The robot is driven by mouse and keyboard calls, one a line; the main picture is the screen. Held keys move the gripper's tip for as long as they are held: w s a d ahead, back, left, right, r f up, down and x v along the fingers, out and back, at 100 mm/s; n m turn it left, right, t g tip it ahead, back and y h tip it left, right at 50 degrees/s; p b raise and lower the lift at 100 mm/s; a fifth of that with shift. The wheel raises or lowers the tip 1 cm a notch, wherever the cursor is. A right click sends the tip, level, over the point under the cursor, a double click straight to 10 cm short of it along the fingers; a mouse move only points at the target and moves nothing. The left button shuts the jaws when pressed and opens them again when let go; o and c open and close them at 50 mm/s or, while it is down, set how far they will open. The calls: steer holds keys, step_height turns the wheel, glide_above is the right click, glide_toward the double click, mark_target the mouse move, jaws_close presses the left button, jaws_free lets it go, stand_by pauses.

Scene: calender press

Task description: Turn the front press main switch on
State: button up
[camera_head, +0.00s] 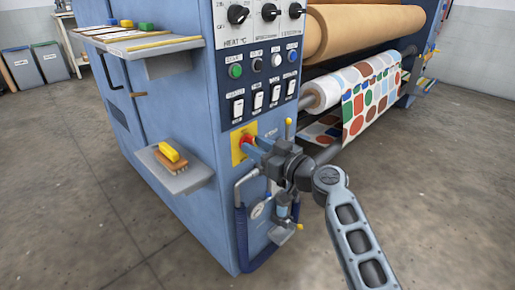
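The main switch (245,142) is a red knob on a yellow plate (237,156), low on the blue front panel of the press. My arm reaches in from the lower right. My gripper (257,148) is right at the red knob and covers part of it. Whether its fingers touch or grip the knob is too small to tell. The knob's turn position is hidden.
Above are rocker switches (257,96), round buttons (236,71) and black dials (238,14). A small shelf (180,180) holding a brush (172,158) juts out at left. Pipes and a gauge (258,211) sit below. Printed fabric (370,104) hangs from rollers at right.

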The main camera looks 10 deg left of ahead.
steer(key=shift+a, duration=0.1)
jaws_close()
stand_by(0.3)
steer(key=shift+m, duration=0.3)
steer(key=shift+w+d+f+m+p, duration=0.1)
steer(key=shift+m+p, duration=0.1)
steer(key=shift+m, duration=2.65)
steer(key=shift+w+d+f+m+p, duration=0.1)
steer(key=shift+m+p, duration=0.05)
steer(key=shift+m, duration=2.75)
steer(key=shift+f+m+p, duration=0.1)
steer(key=shift+m+p, duration=0.1)
steer(key=shift+m, duration=2.65)
